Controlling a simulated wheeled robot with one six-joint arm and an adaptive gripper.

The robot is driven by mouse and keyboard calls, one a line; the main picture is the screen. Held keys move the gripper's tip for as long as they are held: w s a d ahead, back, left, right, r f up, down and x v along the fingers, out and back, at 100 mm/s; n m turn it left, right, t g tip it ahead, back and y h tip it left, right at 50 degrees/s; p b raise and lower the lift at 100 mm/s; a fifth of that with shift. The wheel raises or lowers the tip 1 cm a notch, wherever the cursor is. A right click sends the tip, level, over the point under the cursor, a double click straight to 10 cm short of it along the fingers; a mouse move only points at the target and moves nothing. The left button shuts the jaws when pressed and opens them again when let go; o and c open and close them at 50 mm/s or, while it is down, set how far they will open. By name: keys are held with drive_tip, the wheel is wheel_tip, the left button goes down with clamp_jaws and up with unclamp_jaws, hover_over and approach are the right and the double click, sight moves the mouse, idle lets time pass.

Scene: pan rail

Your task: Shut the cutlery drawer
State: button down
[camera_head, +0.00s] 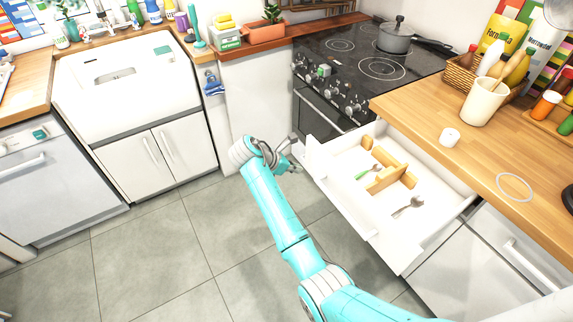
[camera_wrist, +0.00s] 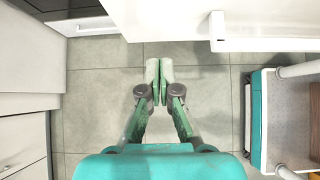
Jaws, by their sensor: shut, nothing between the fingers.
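The cutlery drawer (camera_head: 345,207) is pulled far out from under the wooden counter on the right in the head view. It is white and holds a wooden divider (camera_head: 392,178), a green-handled utensil (camera_head: 367,172) and a fork (camera_head: 408,206). My gripper (camera_head: 292,165) is at the left end of the drawer's front, outside the drawer. In the wrist view my gripper (camera_wrist: 158,70) has its fingertips together and empty, with grey floor beneath. A white edge, apparently the drawer front (camera_wrist: 268,44), lies to its right with a visible gap.
The stove (camera_head: 365,65) stands behind the drawer, with a pot (camera_head: 396,38) on it. The counter (camera_head: 440,110) above carries a cup (camera_head: 484,102) and a basket (camera_head: 462,72). White cabinets (camera_head: 157,155) stand at left. The tiled floor (camera_head: 205,240) is clear.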

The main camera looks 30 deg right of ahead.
sight(314, 166)
drive_tip(key=d, duration=0.2)
drive_tip(key=d+f, duration=0.1)
drive_tip(key=d, duration=0.1)
drive_tip(key=shift+w+d+f, duration=0.1)
drive_tip(key=shift+d+f, duration=0.05)
drive_tip(key=shift+d, duration=0.5)
